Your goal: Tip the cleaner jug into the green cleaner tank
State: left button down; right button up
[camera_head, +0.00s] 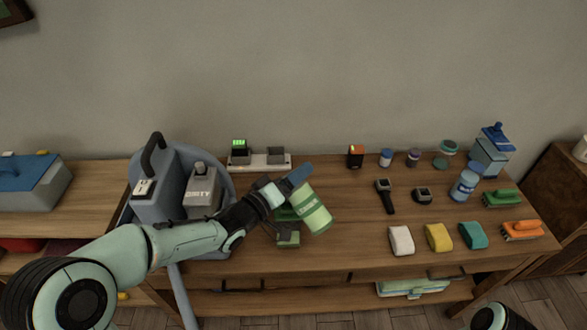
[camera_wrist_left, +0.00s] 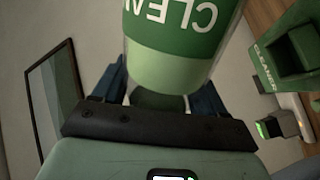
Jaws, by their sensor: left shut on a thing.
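The cleaner jug (camera_head: 313,210) is pale green with a darker green and white label. My left gripper (camera_head: 297,181) is shut on it and holds it tilted above the table. In the left wrist view the jug (camera_wrist_left: 180,60) sits between the blue fingers, its visible lettering upside down; its mouth is not clear. The green cleaner tank (camera_head: 289,238) is on the table just below and left of the jug, partly hidden by my gripper and the jug. In the left wrist view the tank (camera_wrist_left: 268,68) shows its CLEANER lettering and a dark opening, apart from the jug. My right gripper is out of view.
A grey vacuum-like machine (camera_head: 155,185) stands left, near my left arm. A charger strip (camera_head: 260,161) lies behind the jug. Right are yellow (camera_head: 438,237) and white (camera_head: 401,240) sponges, brushes (camera_head: 522,231), a watch (camera_head: 385,197) and a blue bottle (camera_head: 464,187).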

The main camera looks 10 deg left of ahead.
pick_arm(q)
jog(key=shift+s+d+f+n, duration=0.1)
jog(key=shift+f+n, duration=0.85)
jog(key=shift+n, duration=0.45)
jog(key=shift+f+n, duration=0.95)
jog(key=shift+n, duration=0.45)
dwell(5.2)
